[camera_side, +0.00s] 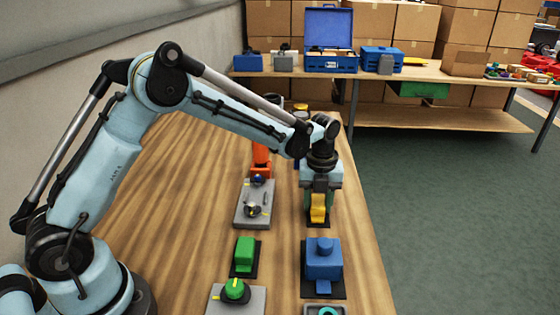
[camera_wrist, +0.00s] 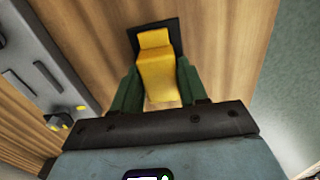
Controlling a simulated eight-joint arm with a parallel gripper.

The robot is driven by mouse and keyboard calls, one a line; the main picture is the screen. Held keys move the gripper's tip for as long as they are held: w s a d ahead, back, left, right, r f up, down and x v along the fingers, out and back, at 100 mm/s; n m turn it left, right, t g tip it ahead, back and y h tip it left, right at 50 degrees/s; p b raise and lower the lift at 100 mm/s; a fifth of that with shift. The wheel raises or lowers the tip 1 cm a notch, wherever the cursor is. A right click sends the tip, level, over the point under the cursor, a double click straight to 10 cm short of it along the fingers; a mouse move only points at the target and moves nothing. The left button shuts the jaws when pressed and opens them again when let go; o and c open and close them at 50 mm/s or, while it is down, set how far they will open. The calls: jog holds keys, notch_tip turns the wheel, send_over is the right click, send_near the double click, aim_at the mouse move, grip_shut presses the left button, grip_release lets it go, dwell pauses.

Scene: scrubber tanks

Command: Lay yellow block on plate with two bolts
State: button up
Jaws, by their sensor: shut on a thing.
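The yellow block (camera_side: 319,208) is between the fingers of my gripper (camera_side: 319,198), low over the table on the right side. In the wrist view, the two green fingers of my gripper (camera_wrist: 158,78) are shut on the sides of the stepped yellow block (camera_wrist: 156,66). A black pad (camera_wrist: 135,42) shows behind the block; I cannot tell whether the block touches it. A grey plate (camera_side: 242,216) lies left of my gripper, with small dark, blue and yellow parts on it. It also shows at the left of the wrist view (camera_wrist: 38,62); two bolts are not clearly visible.
A blue block (camera_side: 322,262) on a black pad stands in front of my gripper. A green block (camera_side: 244,254) and a grey plate with a green knob (camera_side: 235,291) are at front left. An orange object (camera_side: 261,157) stands behind the grey plate. The table's right edge is close.

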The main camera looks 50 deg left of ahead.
jog(key=shift+r, duration=3.25)
jog(key=s+a+r, duration=0.4)
jog(key=s+a, duration=0.5)
jog(key=a, duration=0.3)
send_over(256, 198)
jog(key=shift+s+f, duration=0.1)
jog(key=shift+f, duration=3.05)
jog(key=shift+d+f, duration=0.1)
jog(key=shift+f, duration=1.3)
jog(key=shift+r, duration=0.25)
jog(key=shift+r, duration=1)
